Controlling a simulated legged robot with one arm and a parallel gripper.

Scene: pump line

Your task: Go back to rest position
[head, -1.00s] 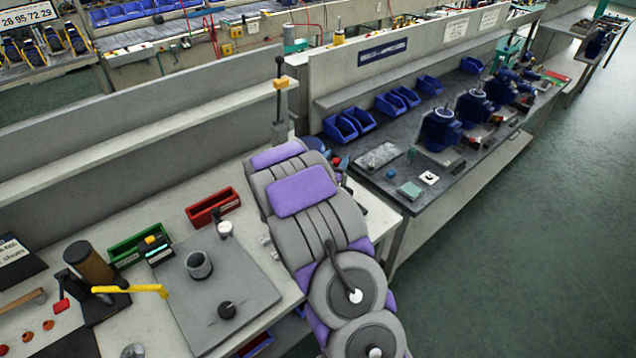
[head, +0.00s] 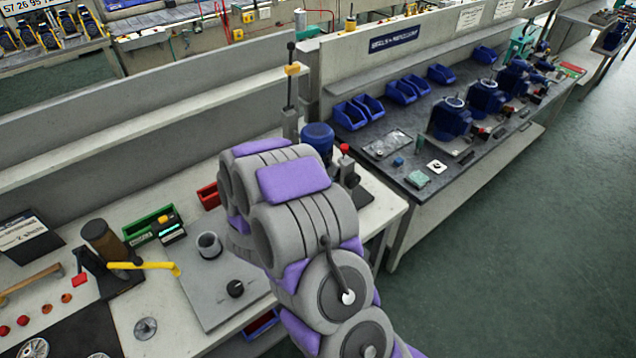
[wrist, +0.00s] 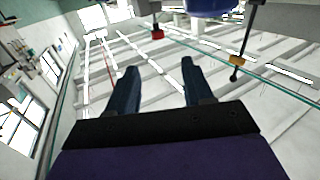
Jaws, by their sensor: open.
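My arm, grey with purple panels, is folded over the workbench in the head view. My gripper (wrist: 160,88) shows in the wrist view with two dark fingers apart and nothing between them. The wrist view looks up at the ceiling and windows. The gripper itself is hidden behind my arm in the head view.
A bench (head: 388,207) below my arm holds a grey plate (head: 205,305) with a grey cup (head: 209,246), a green bin (head: 150,226), a red bin (head: 209,196) and a blue-topped machine (head: 318,140). A second bench with blue pumps (head: 450,118) stands right. Green floor (head: 520,240) is clear.

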